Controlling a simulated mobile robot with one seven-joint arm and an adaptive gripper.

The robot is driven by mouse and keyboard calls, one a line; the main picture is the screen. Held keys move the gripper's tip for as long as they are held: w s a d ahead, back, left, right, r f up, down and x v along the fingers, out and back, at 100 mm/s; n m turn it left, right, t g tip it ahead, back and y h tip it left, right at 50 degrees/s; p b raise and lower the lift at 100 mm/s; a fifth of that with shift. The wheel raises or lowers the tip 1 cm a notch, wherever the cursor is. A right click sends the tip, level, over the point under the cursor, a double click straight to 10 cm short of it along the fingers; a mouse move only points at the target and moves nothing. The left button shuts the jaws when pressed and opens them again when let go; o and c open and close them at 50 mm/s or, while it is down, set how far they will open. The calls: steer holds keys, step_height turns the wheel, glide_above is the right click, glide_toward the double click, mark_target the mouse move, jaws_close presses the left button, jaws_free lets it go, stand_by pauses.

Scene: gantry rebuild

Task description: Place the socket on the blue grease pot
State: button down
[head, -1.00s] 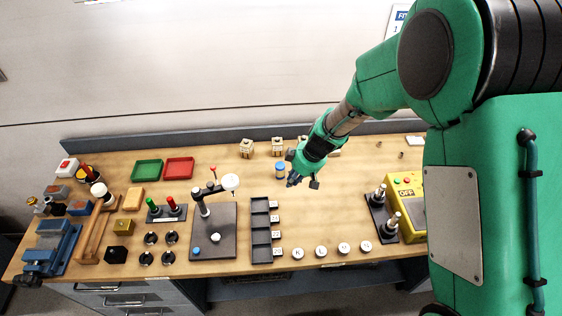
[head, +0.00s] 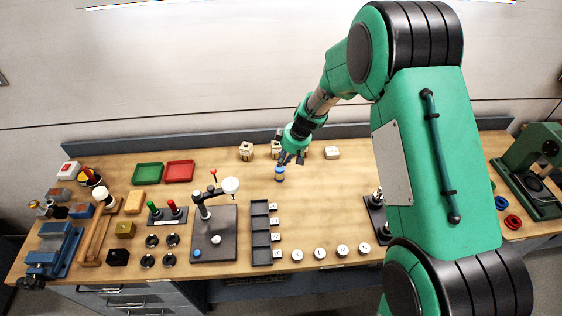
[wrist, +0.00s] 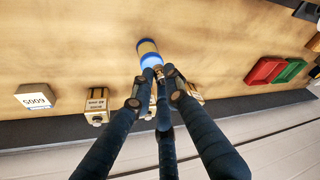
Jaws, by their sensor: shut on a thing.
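The blue grease pot (head: 279,174), a small blue cylinder with a pale yellow band, stands on the bench in the head view. It also shows in the wrist view (wrist: 149,48), just beyond my fingertips. My gripper (head: 287,161) is right above the pot in the head view. In the wrist view my gripper (wrist: 158,76) is shut on a small metallic piece, taken as the socket, at the pot's near end. The fingers hide most of it. I cannot tell whether it touches the pot.
Several labelled wooden blocks, one of them (head: 246,150), stand behind the pot near the back rail. A pale block (head: 332,152) is right of my gripper. Red (head: 179,170) and green (head: 147,173) trays lie to the left. Bench around the pot's front is clear.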

steer(key=shift+w+a+f, duration=0.1)
steer(key=shift+w+a, duration=0.05)
steer(key=shift+w, duration=0.5)
steer(key=shift+w+a+f, duration=0.1)
steer(key=shift+w, duration=0.55)
steer(key=shift+f+p, duration=0.3)
steer(key=shift+f, duration=1.4)
steer(key=shift+f+b, duration=0.15)
steer(key=shift+b, duration=0.15)
steer(key=c, duration=1.7)
jaws_free()
steer(key=shift+d+r, duration=0.1)
steer(key=shift+r, duration=0.45)
steer(key=v, duration=1.1)
steer(key=shift+s+r, duration=0.1)
steer(key=shift+s, duration=0.05)
